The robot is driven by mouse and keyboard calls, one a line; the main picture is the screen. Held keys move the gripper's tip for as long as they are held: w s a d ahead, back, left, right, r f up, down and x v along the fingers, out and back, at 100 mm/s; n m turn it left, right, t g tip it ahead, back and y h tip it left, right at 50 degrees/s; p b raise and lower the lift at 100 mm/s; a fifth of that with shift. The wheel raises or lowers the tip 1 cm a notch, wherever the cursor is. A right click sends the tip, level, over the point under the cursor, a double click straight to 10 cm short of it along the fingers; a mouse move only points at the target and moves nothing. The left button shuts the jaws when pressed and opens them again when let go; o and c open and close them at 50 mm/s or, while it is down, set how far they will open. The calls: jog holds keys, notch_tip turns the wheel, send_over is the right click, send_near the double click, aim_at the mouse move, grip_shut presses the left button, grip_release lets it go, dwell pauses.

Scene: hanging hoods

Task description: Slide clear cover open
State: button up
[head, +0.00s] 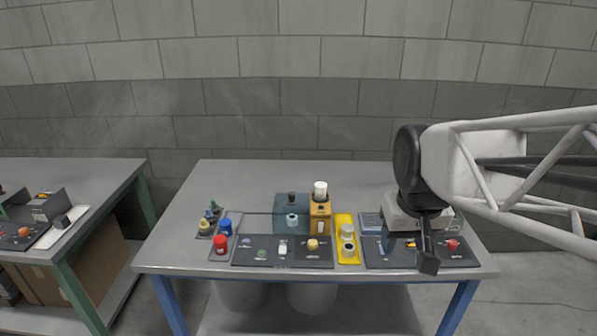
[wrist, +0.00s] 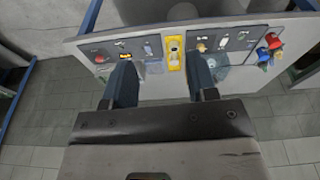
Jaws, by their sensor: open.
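A clear, bluish see-through cover (head: 282,205) stands on the table behind the middle dark panel, with a dark knob on top and a pale round part visible through it. In the wrist view, a faint see-through shape (wrist: 218,72) near the right finger may be the same cover. My gripper (head: 428,262) hangs over the right-hand panel, well to the right of the cover and apart from it. In the wrist view my gripper (wrist: 163,85) shows two dark fingers spread apart with nothing between them.
The middle dark panel (head: 272,254) carries several buttons. A yellow block (head: 320,216) with a white cylinder stands right of the cover, and a yellow plate (head: 343,229) lies beside it. Red and blue knobs (head: 220,243) sit left. The table's (head: 225,180) back left is clear.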

jog(key=w+a+r+n, duration=0.1)
jog(key=w+a, duration=0.3)
jog(key=w, duration=1)
jog(key=n+g, duration=0.2)
jog(key=n, duration=0.2)
send_over(292, 193)
jog(key=f, duration=1.5)
jog(key=shift+s+d, duration=0.2)
jog(key=shift+s, duration=0.05)
jog(key=shift+w+a+f, duration=0.25)
jog(key=shift+f, duration=0.1)
jog(key=shift+f, duration=3.8)
grip_shut()
